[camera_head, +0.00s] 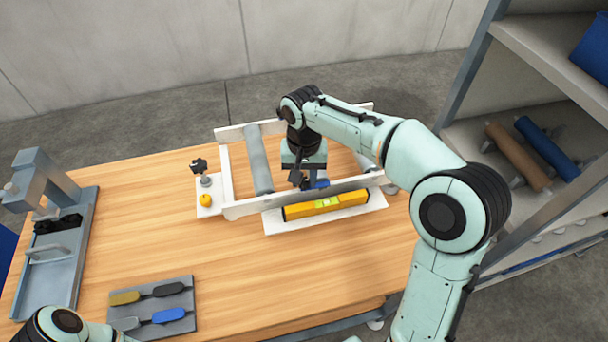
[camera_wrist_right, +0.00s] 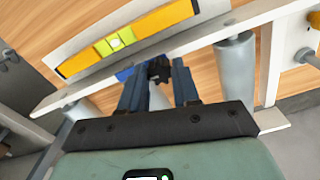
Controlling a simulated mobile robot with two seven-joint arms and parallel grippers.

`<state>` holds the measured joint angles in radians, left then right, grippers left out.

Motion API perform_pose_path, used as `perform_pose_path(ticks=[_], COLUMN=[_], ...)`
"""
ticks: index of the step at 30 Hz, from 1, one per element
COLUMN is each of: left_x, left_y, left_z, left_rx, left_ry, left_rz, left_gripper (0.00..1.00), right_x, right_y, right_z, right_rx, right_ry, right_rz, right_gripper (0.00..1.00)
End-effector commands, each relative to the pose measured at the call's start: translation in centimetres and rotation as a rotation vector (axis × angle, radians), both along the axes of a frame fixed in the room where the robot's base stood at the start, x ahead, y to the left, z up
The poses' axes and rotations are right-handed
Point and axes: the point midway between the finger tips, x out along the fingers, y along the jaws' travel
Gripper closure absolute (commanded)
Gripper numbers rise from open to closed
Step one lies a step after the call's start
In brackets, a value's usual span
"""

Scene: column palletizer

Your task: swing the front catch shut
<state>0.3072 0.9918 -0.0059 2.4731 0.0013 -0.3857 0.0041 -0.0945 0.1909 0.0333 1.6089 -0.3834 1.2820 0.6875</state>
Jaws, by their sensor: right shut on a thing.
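A white frame (camera_head: 242,210) with grey rollers stands on the wooden table. My right gripper (camera_head: 306,182) reaches down inside it, just behind its front rail. In the right wrist view my right gripper (camera_wrist_right: 158,80) has its fingers closed about a small black piece (camera_wrist_right: 158,69), with a blue part (camera_wrist_right: 125,74) beside it at the rail. These look like the front catch; the fingers hide much of it, and I cannot tell its angle. The blue part also shows in the head view (camera_head: 321,183). My left gripper is out of view; only part of that arm shows at bottom left.
A yellow level (camera_head: 298,211) lies on a white plate before the front rail. A black knob (camera_head: 199,165) and a yellow button (camera_head: 205,200) stand at the left. A grey board (camera_head: 185,290) with tools lies in front. Shelving (camera_head: 530,55) is at right.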

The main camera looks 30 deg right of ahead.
Motion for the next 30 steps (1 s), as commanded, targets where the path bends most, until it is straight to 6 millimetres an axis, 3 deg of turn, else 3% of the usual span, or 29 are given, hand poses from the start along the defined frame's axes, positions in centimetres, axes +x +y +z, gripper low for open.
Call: perform_pose_path(ticks=[3,4,6,17,30], left_x=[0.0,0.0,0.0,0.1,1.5], left_y=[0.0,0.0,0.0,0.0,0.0], left_z=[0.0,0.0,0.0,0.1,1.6], left_rx=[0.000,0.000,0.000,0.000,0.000], left_ry=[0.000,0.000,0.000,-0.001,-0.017], left_rz=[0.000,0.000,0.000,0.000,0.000], left_gripper=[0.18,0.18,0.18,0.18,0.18], right_x=[0.0,0.0,0.0,0.1,0.1], right_y=[0.0,0.0,0.0,0.0,0.0], right_z=[0.1,0.1,0.1,0.5,7.0], right_rx=[0.000,-0.001,0.000,0.000,0.000], right_ry=[-0.002,-0.003,-0.002,-0.002,-0.006], right_rz=[-0.001,-0.001,-0.001,-0.001,-0.001], right_gripper=[0.99,0.66,0.43,0.43,0.43])
